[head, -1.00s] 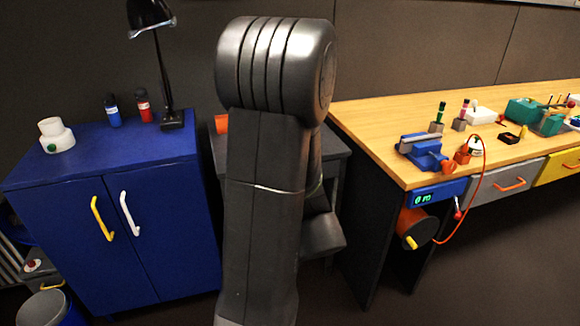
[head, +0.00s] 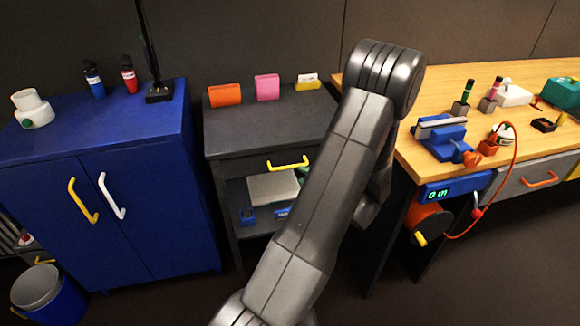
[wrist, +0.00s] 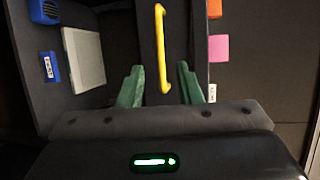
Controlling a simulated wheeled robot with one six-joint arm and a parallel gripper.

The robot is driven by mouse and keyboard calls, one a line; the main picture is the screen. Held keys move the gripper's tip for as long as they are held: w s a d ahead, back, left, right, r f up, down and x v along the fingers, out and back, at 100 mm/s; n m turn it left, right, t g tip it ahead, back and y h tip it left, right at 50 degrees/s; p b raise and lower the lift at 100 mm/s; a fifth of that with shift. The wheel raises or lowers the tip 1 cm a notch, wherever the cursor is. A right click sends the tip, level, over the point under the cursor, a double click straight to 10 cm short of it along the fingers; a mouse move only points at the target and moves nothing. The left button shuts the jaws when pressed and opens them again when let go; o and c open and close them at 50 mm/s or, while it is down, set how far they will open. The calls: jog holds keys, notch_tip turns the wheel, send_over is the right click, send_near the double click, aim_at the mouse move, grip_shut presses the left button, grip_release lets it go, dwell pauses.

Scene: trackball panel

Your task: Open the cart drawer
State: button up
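The dark grey cart (head: 225,138) stands between the blue cabinet and the workbench. Its drawer front (head: 240,170) looks flush with the cart, below the top. A yellow bar handle (head: 288,163) is on that front; its right end is close to my arm in the picture. In the wrist view the handle (wrist: 162,45) runs upright in the picture. My gripper (wrist: 159,68) is open, its two green fingers on either side of the handle's lower end in the picture. I cannot tell whether they touch it. In the head view my arm mostly hides the gripper.
Orange, pink and yellow holders (head: 266,87) stand along the cart top's back edge. A shelf below the drawer holds a light grey flat item (head: 272,188) and small blue items. The blue cabinet (head: 60,190) is at left, the wooden workbench (head: 420,90) at right.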

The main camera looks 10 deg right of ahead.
aim_at(289, 167)
jog(key=x, duration=0.8)
jog(key=shift+f, duration=0.1)
grip_shut()
